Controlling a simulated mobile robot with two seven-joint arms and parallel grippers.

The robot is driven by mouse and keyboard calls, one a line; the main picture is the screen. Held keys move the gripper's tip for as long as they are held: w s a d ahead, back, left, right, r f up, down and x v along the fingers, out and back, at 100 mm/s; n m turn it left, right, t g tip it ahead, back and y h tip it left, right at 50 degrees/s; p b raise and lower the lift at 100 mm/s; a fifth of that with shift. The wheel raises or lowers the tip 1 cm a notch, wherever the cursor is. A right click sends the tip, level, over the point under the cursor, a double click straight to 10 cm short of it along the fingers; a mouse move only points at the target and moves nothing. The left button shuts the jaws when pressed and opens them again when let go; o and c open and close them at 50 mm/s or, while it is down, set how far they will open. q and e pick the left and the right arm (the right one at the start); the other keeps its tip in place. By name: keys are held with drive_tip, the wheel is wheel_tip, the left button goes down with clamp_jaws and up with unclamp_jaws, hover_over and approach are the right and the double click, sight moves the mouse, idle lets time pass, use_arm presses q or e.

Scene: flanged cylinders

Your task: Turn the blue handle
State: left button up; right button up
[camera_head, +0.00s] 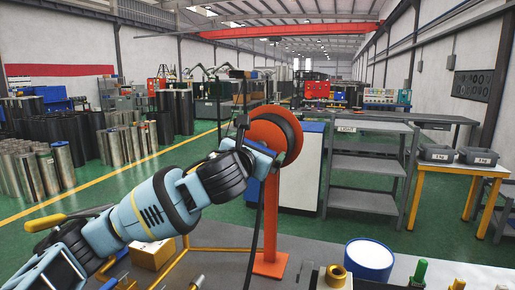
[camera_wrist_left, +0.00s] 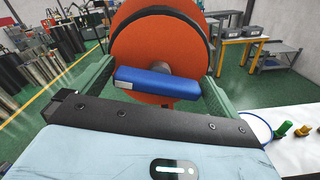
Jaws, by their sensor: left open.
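A blue handle (camera_wrist_left: 158,83) sticks out from the face of an orange reel-like wheel (camera_wrist_left: 165,30) in the left wrist view. The wheel also shows in the head view (camera_head: 268,134), on an orange post. My left gripper (camera_head: 264,156) is at the wheel's near side and covers most of the handle there. In the left wrist view my left gripper (camera_wrist_left: 160,78) is open, with one finger on each side of the handle. Whether a finger touches it, I cannot tell. My right gripper is not in view.
A white cabinet (camera_head: 301,175) stands behind the wheel. Grey shelves (camera_head: 366,165) and a yellow-legged table (camera_head: 455,170) are right.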

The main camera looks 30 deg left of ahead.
use_arm(q)
drive_tip(key=shift+w, duration=0.1)
drive_tip(key=c, duration=0.7)
